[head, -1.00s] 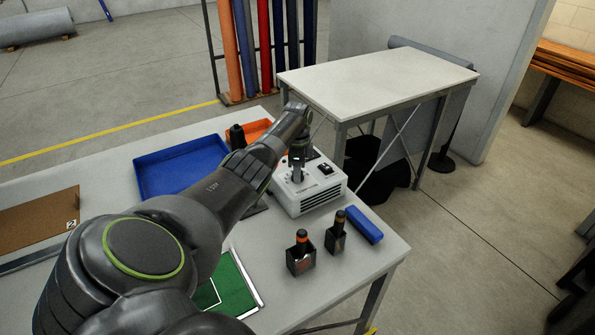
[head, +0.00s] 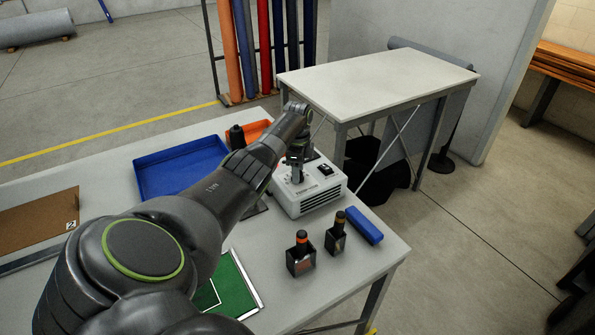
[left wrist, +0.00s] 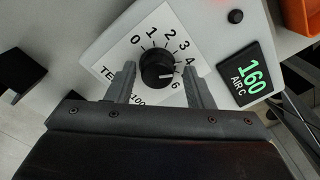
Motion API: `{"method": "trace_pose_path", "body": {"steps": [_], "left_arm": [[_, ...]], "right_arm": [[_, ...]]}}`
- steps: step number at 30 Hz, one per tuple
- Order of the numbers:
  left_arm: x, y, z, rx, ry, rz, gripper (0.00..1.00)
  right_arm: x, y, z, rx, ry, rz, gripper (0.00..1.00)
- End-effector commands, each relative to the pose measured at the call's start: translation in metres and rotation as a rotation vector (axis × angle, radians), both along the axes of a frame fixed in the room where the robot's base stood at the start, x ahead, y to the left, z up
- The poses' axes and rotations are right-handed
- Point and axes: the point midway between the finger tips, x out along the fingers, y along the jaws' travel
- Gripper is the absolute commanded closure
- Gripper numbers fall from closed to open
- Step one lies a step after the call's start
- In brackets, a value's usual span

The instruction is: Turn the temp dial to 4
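The temp dial is a round black knob (left wrist: 158,70) on a white plate with printed numbers, in the left wrist view. Its white mark points right, toward the gap between 4 and 6, where a finger covers the plate. It belongs to the white welder box (head: 308,198) on the table in the head view, where my gripper and arm hide the knob. My left gripper (left wrist: 159,68) is open, with one finger on each side of the knob and a visible gap to it. It also shows above the box in the head view (head: 296,176). My right gripper is in neither view.
A green display (left wrist: 249,77) reads 160 AIR C. Two dark holders with bottle-like items (head: 301,258) (head: 336,238) and a blue block (head: 364,225) stand in front of the box. A blue tray (head: 180,168) and an orange bin (head: 254,132) lie behind my arm.

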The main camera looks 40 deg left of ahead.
Motion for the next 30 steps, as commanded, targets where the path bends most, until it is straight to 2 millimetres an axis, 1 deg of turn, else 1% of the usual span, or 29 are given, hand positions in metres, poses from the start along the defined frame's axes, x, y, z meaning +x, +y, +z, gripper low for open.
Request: {"method": "trace_pose_path", "body": {"steps": [9, 11, 14, 17, 19, 30], "left_arm": [[-0.002, -0.001, -0.003, -0.002, 0.007, 0.001, 0.46], [-0.002, 0.000, -0.001, -0.001, 0.006, 0.001, 0.46], [-0.001, 0.000, 0.006, -0.001, 0.005, 0.000, 0.46], [-0.001, 0.000, 0.020, 0.000, 0.004, 0.000, 0.46], [-0.001, 0.000, 0.033, 0.001, 0.001, 0.000, 0.46], [-0.001, -0.001, 0.124, 0.000, 0.000, 0.000, 0.46]], "right_arm": [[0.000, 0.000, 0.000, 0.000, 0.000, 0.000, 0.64], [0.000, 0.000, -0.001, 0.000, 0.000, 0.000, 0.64], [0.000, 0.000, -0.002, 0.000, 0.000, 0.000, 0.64], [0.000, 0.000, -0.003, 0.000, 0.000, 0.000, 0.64], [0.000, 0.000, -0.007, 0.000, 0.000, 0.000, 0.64], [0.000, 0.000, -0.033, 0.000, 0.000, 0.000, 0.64]]}}
